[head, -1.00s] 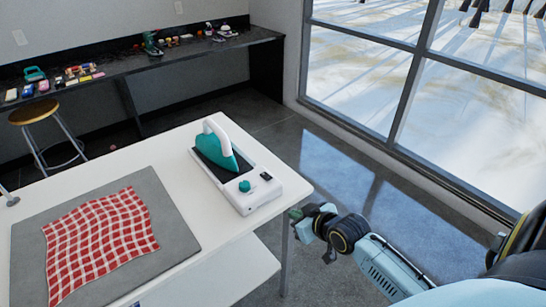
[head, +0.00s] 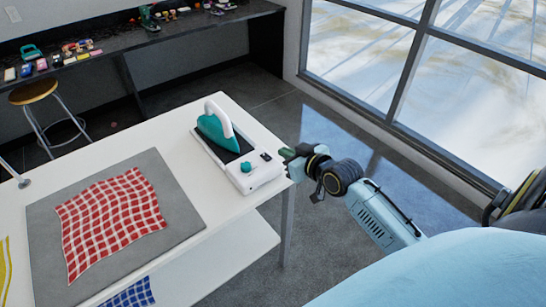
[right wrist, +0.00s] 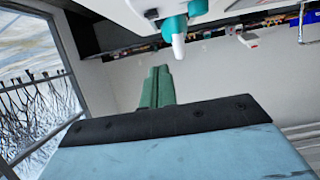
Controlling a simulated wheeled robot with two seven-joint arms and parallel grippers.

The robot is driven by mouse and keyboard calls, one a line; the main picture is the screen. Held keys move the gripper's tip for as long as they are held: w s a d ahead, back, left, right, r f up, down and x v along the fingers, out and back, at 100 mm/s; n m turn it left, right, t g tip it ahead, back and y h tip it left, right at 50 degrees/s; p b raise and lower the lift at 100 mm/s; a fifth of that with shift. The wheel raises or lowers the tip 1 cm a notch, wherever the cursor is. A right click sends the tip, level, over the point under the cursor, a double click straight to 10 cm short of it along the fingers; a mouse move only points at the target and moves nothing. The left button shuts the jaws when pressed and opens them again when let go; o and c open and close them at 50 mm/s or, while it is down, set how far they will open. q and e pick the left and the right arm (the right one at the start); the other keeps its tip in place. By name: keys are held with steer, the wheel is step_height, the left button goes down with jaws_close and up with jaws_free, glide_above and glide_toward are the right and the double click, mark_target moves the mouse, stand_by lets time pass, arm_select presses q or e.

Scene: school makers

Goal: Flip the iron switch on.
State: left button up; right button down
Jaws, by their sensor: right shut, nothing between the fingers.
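The white iron station (head: 262,178) stands near the right end of the white table in the head view. A teal iron (head: 213,128) with a white handle rests on its dark plate. The front of the station carries a teal knob (head: 246,167) and a small black switch (head: 266,156); I cannot tell the switch's position. My right gripper (head: 286,153) is shut and empty, just right of the station's switch end. In the right wrist view its green fingers (right wrist: 157,82) are together, with the station (right wrist: 120,12) above them at the top edge. My left gripper is not in view.
A red checked cloth (head: 110,220) lies on a grey mat (head: 45,268) on the table (head: 150,137). A blue checked cloth (head: 133,293) is at the bottom. A dark counter (head: 110,50) with small items and a stool (head: 33,92) stand behind. Large windows are at the right.

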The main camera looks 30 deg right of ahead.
glide_above(273, 165)
step_height(273, 165, down, 2)
steer(key=shift+w+f, duration=0.1)
steer(key=shift+f, duration=0.1)
step_height(273, 165, down, 3)
steer(key=shift+f+b, duration=0.15)
steer(key=shift+b, duration=0.35)
steer(key=shift+f, duration=0.5)
